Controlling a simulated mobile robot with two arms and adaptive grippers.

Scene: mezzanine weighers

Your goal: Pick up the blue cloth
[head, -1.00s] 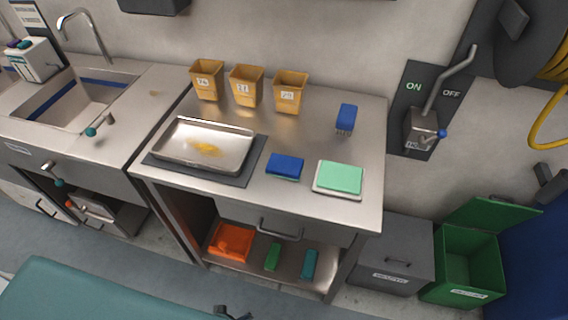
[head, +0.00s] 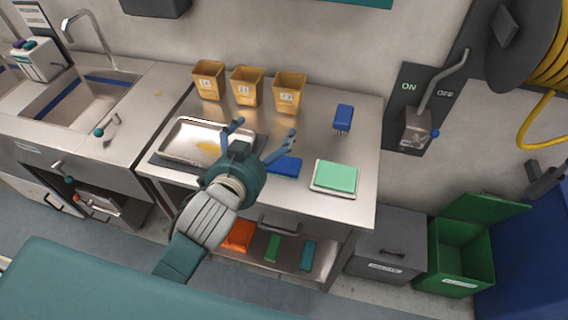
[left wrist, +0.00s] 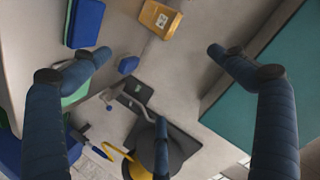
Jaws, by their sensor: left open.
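The blue cloth (head: 287,167) is a flat folded pad lying on the steel table, between the metal tray and the green cloth. My left gripper (head: 266,134) is open and empty, with its blue fingers spread above the table just up and left of the cloth. Its wrist body covers the cloth's left end in the head view. In the left wrist view the blue cloth (left wrist: 86,22) shows at the upper left, beside the left finger and outside the open fingers (left wrist: 160,54). My right gripper is not in view.
A metal tray (head: 170,154) with yellow residue lies left. A green cloth (head: 337,176) on a white base lies right. Several yellow tubs (head: 246,88) stand behind. A blue brush (head: 343,117) stands back right. A sink (head: 85,105) is at far left.

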